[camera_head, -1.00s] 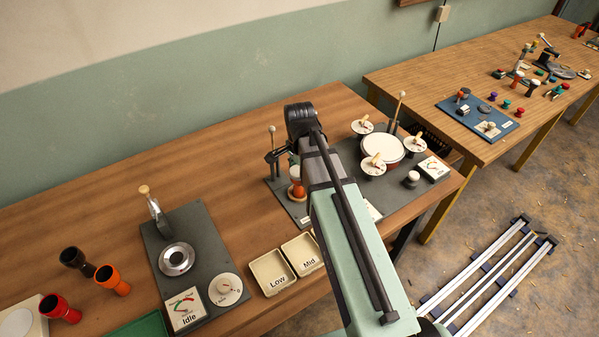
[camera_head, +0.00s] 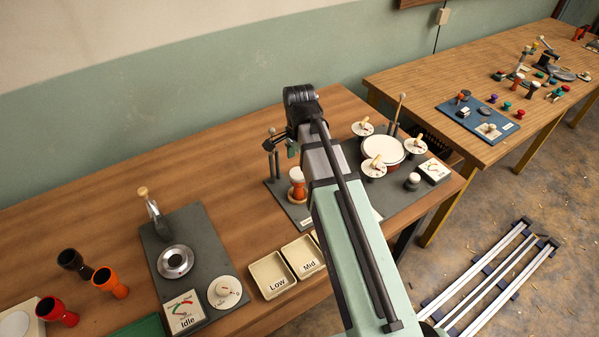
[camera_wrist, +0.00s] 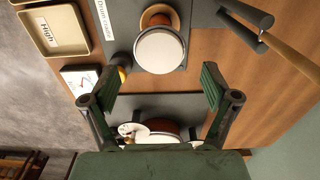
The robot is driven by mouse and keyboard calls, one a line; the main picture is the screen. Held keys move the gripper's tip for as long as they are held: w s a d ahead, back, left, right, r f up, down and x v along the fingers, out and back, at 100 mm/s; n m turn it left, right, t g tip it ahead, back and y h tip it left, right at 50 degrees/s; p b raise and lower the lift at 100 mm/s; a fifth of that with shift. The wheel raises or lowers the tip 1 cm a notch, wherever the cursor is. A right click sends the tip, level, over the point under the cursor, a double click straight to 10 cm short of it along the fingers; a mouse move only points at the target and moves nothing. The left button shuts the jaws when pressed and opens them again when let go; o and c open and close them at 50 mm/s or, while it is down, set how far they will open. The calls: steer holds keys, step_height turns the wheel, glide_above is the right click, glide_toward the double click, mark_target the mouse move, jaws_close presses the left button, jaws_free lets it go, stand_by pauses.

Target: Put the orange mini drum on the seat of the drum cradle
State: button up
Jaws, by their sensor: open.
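The orange mini drum (camera_head: 298,188) stands upright with its pale head up, its foot at the round wooden seat (camera_head: 291,200) of the drum cradle. In the wrist view its white head (camera_wrist: 160,52) is just beyond my fingertips, with part of the wooden seat (camera_wrist: 145,18) behind it. The cradle's grey base (camera_wrist: 120,32) carries a label. My gripper (camera_wrist: 158,88) is open and empty, its two green-padded fingers apart and clear of the drum. In the head view my gripper (camera_head: 283,143) is above and to the left of the drum, partly hidden by my arm.
A grey board to the right holds a larger white-topped drum (camera_head: 381,151) and several dials. Trays marked Low (camera_head: 272,290) and Mid (camera_head: 310,265) sit in front. Bare table lies behind the cradle.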

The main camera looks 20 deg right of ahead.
step_height(320, 180, up, 7)
steer(key=shift+b, duration=0.4)
